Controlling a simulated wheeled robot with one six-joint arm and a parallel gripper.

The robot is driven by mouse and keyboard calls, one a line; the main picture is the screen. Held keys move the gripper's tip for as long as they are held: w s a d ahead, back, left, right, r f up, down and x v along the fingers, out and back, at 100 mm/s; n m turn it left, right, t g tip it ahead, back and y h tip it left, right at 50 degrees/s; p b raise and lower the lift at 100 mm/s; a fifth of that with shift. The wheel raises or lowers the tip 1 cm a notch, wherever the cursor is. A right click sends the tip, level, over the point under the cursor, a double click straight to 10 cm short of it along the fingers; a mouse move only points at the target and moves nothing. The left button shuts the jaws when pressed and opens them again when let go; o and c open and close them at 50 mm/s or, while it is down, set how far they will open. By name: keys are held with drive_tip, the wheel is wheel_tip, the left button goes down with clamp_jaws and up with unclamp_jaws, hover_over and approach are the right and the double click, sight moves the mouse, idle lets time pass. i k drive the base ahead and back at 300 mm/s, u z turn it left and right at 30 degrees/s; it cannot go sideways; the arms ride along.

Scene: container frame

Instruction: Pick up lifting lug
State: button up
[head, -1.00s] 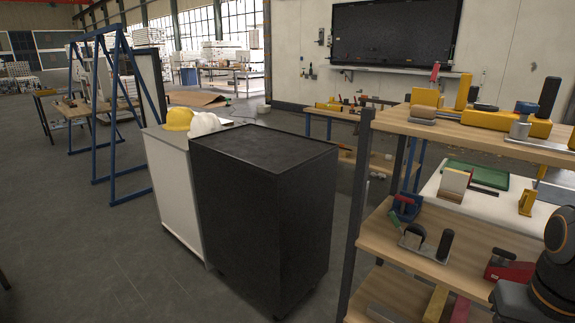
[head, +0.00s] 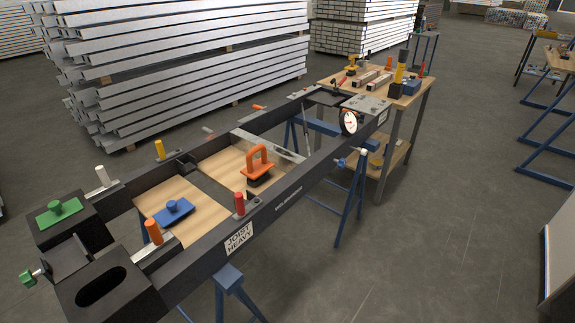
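An orange loop on a dark block, which looks like the lifting lug (head: 259,160), stands upright in the head view. It is on a light wooden panel (head: 218,168) inside a long dark steel frame (head: 290,186). The frame's near side carries a "JOIST HEAVY" label. A blue piece with a round knob (head: 173,210) sits on another wooden panel to the left of the lug. My gripper is not in view, so its state does not show.
Blue trestles (head: 346,199) support the frame, with a round dial (head: 349,122) near its far end. A workbench (head: 383,87) with tools stands behind that end. Metal stacks (head: 185,60) fill the back left. The floor (head: 430,220) to the right is open.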

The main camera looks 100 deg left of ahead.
sight(257, 172)
drive_tip(key=u, duration=2.2)
drive_tip(key=i, duration=2.4)
drive_tip(key=u, duration=2.8)
drive_tip(key=i, duration=0.5)
